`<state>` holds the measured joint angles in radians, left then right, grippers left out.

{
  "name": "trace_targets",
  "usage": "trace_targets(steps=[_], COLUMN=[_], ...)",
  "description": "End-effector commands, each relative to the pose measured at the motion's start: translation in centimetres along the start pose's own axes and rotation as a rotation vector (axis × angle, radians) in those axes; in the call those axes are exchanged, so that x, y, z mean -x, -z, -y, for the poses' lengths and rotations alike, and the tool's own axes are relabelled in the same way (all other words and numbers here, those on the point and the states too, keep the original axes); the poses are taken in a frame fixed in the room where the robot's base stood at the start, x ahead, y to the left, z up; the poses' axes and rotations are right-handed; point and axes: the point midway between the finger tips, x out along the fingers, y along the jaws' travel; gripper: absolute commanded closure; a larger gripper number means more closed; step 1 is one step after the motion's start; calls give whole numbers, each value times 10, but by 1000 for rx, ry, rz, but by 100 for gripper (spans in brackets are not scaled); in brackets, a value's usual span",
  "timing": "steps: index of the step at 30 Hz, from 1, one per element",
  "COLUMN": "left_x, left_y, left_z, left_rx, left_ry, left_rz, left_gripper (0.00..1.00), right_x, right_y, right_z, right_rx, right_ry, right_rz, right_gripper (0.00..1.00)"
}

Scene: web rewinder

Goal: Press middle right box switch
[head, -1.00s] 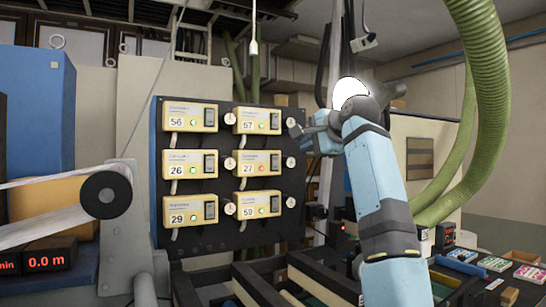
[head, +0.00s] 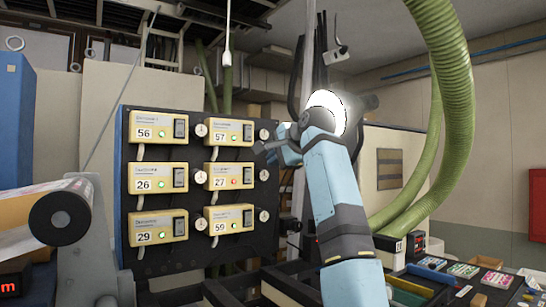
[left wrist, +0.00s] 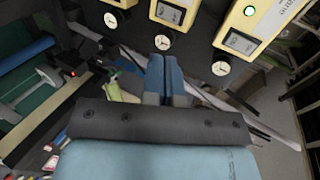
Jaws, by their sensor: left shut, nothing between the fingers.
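The middle right box (head: 217,177), labelled 27, is cream-yellow with a red light and is mounted on the dark panel. Its dark rocker switch (head: 248,175) is at the box's right side. My left gripper (head: 263,148) is near the panel's right edge, just above and right of that switch in the head view; whether it touches anything cannot be told. Its two blue fingers are together and empty in the left wrist view (left wrist: 165,80). My right gripper is not in view.
Other numbered boxes share the dark panel (head: 197,265), with round white knobs (head: 265,134) beside several of them. A grey roller arm (head: 85,235) stands at the left. Green hoses (head: 445,80) hang at the right. Dark frame rails lie below the panel.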

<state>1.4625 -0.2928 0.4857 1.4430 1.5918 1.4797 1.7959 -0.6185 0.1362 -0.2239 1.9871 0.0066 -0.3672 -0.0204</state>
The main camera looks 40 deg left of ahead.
Motion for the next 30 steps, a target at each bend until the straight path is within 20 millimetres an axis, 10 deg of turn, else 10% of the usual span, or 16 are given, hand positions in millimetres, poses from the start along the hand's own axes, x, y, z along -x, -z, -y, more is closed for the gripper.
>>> trace_targets(steps=[15,30], left_x=[-94,-107], left_y=[-1,0], left_z=[18,21], left_rx=[-1,0], left_ry=[0,0], left_rz=[3,0], left_gripper=[100,100], right_x=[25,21], right_y=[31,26], right_z=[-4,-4], right_rx=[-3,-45], right_ry=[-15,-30], right_rz=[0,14], right_gripper=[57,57])
